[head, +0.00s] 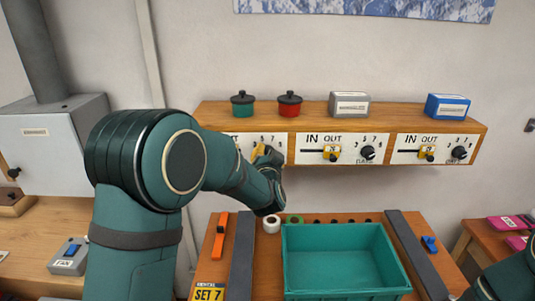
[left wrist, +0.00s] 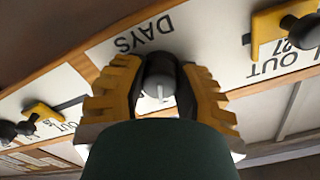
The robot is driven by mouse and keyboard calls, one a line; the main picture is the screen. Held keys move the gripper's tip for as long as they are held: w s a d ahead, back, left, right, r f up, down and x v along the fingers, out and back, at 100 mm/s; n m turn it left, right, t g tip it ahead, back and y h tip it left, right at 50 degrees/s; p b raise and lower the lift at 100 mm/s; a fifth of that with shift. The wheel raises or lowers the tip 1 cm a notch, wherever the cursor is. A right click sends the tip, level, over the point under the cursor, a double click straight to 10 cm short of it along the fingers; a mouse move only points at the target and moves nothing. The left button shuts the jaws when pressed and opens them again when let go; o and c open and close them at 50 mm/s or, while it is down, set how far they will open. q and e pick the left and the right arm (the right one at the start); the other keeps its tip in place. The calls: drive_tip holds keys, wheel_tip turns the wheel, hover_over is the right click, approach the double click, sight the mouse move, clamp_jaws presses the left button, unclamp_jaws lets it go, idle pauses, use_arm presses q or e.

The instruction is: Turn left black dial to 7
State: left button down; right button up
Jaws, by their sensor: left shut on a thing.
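The left black dial (left wrist: 160,68) shows in the left wrist view between the yellow fingers of my left gripper (left wrist: 158,90), with a pale pointer mark on it and the word DAYS beside it. My left gripper is shut on this dial. In the head view my left gripper (head: 266,154) is at the left panel (head: 278,141) of the shelf front and hides the dial and part of its scale. The numbers 5 and 7 show above the fingers. The exact number that the pointer faces cannot be told. My right gripper is out of view.
Middle (head: 368,153) and right (head: 459,153) black dials sit on neighbouring panels, with yellow sliders (head: 332,152) beside them. Two pots and two boxes stand on the shelf (head: 320,107). A teal bin (head: 345,232) and a SET 7 card (head: 208,294) are below.

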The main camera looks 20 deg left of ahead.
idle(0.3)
use_arm(q)
drive_tip(key=c, duration=0.6)
unclamp_jaws()
drive_tip(key=shift+s, duration=0.1)
drive_tip(key=v, duration=1.2)
